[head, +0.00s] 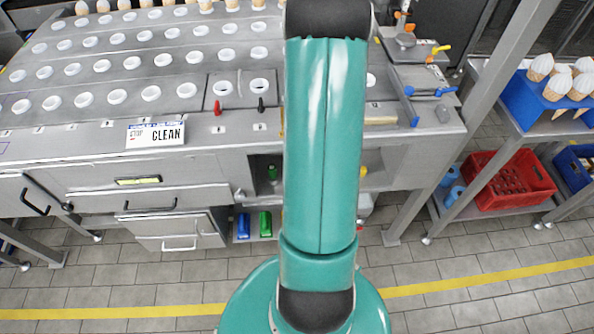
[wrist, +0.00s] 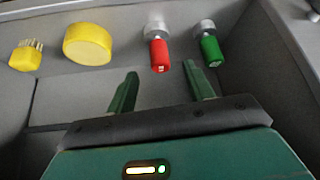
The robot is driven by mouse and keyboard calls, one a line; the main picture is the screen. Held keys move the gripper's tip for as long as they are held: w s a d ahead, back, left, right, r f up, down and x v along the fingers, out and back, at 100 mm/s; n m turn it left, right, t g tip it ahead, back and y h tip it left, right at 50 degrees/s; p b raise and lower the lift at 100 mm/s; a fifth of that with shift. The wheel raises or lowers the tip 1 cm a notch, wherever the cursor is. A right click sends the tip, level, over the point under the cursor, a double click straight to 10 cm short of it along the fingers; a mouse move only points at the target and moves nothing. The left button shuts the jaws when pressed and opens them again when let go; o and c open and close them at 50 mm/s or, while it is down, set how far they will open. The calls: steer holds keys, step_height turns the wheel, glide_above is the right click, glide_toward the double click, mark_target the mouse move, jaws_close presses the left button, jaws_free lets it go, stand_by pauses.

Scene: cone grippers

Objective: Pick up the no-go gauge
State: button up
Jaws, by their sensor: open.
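A red-handled gauge (wrist: 159,55) with a silver head lies in a grey recess in the wrist view. I take it for the no-go gauge by its red colour; no label on it is readable. A similar green-handled gauge (wrist: 211,50) lies to its right. My gripper (wrist: 160,69) is open, with dark green fingers pointing toward the red handle. The near end of the red handle shows between and just beyond the fingertips. Nothing is held. In the head view my arm covers the gripper and the red gauge.
A round yellow object (wrist: 88,44) and a yellow brush (wrist: 26,56) lie left of the red gauge. Grey walls bound the recess. In the head view the workbench (head: 100,165) carries rows of white-rimmed holes. A red crate (head: 507,180) stands on a rack at right.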

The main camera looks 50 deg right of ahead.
steer(key=shift+x, duration=3.35)
steer(key=shift+s+f, duration=0.15)
steer(key=shift+s, duration=0.05)
steer(key=shift+c, duration=0.4)
jaws_close()
